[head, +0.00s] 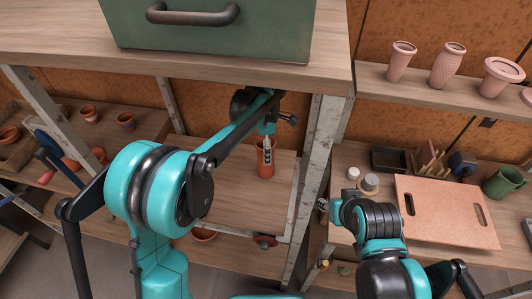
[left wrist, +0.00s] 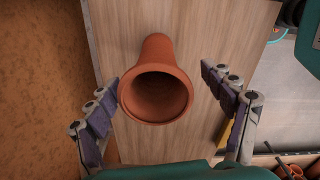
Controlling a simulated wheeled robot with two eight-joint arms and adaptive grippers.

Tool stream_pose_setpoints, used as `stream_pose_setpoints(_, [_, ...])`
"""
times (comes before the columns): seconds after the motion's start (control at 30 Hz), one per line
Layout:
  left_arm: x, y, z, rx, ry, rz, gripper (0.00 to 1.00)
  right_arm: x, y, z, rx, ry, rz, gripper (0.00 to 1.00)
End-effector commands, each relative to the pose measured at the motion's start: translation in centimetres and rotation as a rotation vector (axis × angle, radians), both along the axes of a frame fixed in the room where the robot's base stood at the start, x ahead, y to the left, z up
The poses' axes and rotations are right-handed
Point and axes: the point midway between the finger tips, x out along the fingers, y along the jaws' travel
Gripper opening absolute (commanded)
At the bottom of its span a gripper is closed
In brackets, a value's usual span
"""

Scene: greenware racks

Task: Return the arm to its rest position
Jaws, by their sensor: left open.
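A terracotta vase (head: 265,166) stands on the wooden lower shelf (head: 225,190) under the counter. In the left wrist view its round mouth (left wrist: 156,95) faces the camera and its body narrows away. My left gripper (head: 266,142) is at the top of the vase in the head view. In the left wrist view its fingers (left wrist: 160,77) are spread on either side of the vase, with gaps showing on both sides, and hold nothing. My right gripper (head: 322,205) is at the right, by the edge of the right shelf; its fingers are too small to read.
A green cabinet (head: 210,35) sits on the counter above my left arm. A metal post (head: 318,150) stands right of the vase. Pink vases (head: 447,65) line the upper right shelf. A pink board (head: 445,210) and a green mug (head: 503,181) lie to the right.

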Motion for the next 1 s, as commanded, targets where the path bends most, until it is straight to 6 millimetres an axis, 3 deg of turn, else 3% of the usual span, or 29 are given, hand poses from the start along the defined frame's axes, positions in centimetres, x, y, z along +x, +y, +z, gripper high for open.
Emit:
stream_pose_setpoints(0.2, [0.0,0.0,2.4,0.000,0.000,0.000,0.82,0.0,0.0,0.8,0.000,0.000,0.000,0.40])
stream_pose_setpoints(0.77, [0.0,0.0,2.4,-0.005,-0.006,-0.003,0.82,0.0,0.0,0.6,0.000,0.000,0.000,0.40])
stream_pose_setpoints(1.0, [-0.2,0.4,3.5,-0.101,-0.169,-0.116,0.82,0.0,0.0,-0.7,0.000,0.000,0.000,0.40])
